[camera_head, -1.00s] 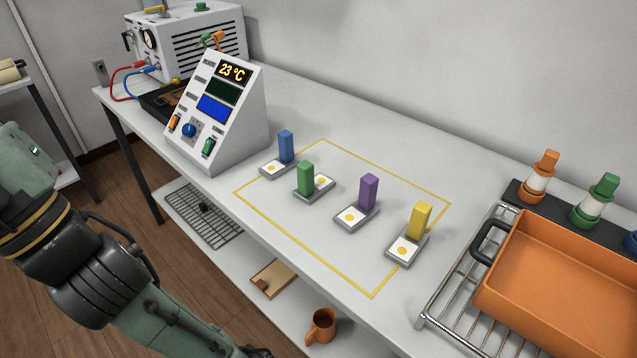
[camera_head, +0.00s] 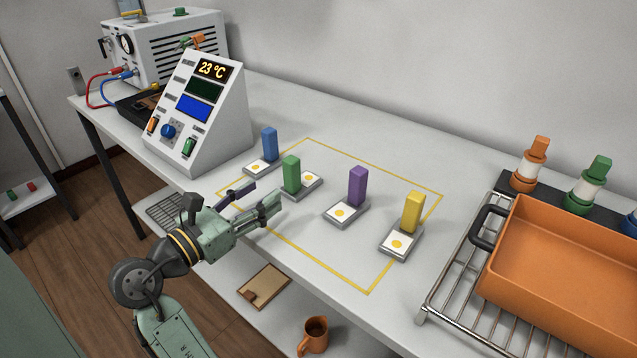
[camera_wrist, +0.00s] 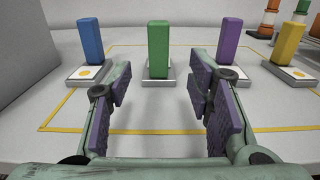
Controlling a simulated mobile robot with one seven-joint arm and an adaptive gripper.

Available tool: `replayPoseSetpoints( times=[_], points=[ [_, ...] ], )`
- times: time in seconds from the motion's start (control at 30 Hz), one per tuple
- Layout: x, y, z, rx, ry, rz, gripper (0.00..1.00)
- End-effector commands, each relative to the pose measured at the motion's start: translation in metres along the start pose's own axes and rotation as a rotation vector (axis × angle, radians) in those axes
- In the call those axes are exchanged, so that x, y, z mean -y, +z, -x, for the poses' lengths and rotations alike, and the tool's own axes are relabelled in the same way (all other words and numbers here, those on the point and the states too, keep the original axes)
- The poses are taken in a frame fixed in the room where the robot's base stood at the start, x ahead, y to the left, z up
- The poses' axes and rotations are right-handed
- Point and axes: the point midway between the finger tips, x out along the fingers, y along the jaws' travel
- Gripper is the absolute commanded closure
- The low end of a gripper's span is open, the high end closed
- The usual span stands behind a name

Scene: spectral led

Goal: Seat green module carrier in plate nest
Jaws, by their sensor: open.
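The green module carrier (camera_head: 291,174) is an upright green block on a small grey base with a white, yellow-dotted pad. It stands inside the yellow outline on the bench between the blue (camera_head: 269,145) and purple (camera_head: 357,187) carriers. My gripper (camera_head: 256,198) is open and empty, in front of the green carrier and apart from it. In the wrist view the green carrier (camera_wrist: 158,48) shows straight ahead, between and beyond the open fingers (camera_wrist: 160,95). The plate nest is not one I can identify; a black box (camera_head: 140,108) with a brownish inside sits behind the instrument.
The yellow carrier (camera_head: 412,212) stands at the right. The sloped instrument (camera_head: 205,112) showing 23 °C stands left of the carriers. An orange tray (camera_head: 565,262) on a wire rack (camera_head: 440,290) is at the right. The bench middle behind the outline is clear.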

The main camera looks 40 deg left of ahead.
Motion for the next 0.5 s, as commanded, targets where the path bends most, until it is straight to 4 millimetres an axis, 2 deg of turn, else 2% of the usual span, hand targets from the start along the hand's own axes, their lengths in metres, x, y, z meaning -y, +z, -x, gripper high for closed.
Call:
replayPoseSetpoints(
  times=[0.23,0.5],
  points=[
    [0.002,0.000,-0.038,-0.001,-0.010,0.012,0.53],
    [0.001,0.001,-0.061,-0.001,-0.006,0.009,0.53]
  ],
)
